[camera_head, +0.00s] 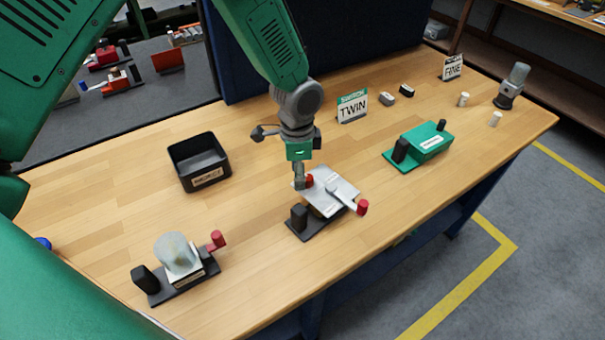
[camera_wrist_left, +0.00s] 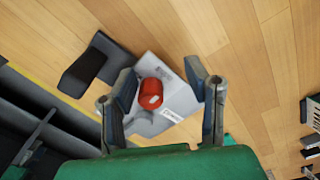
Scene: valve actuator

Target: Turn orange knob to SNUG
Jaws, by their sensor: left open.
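The orange-red knob (camera_wrist_left: 151,93) stands on a light grey actuator body (camera_wrist_left: 178,108) in the left wrist view. In the head view the knob (camera_head: 309,180) is partly beside my fingers, on the grey-topped actuator (camera_head: 343,187) with a red-tipped lever (camera_head: 362,207). My left gripper (camera_head: 303,182) points down over the actuator's far left part. In the left wrist view my left gripper (camera_wrist_left: 162,78) is open, with a finger on each side of the knob and gaps visible. I cannot read a SNUG mark. My right gripper is not in view.
A black bin (camera_head: 199,162) stands at the left. A device with a cloudy dome (camera_head: 177,255) is at the front left, and a green box (camera_head: 423,142) is to the right. The TWIN sign (camera_head: 352,106) stands behind. Bare wooden table (camera_head: 110,195) lies between them.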

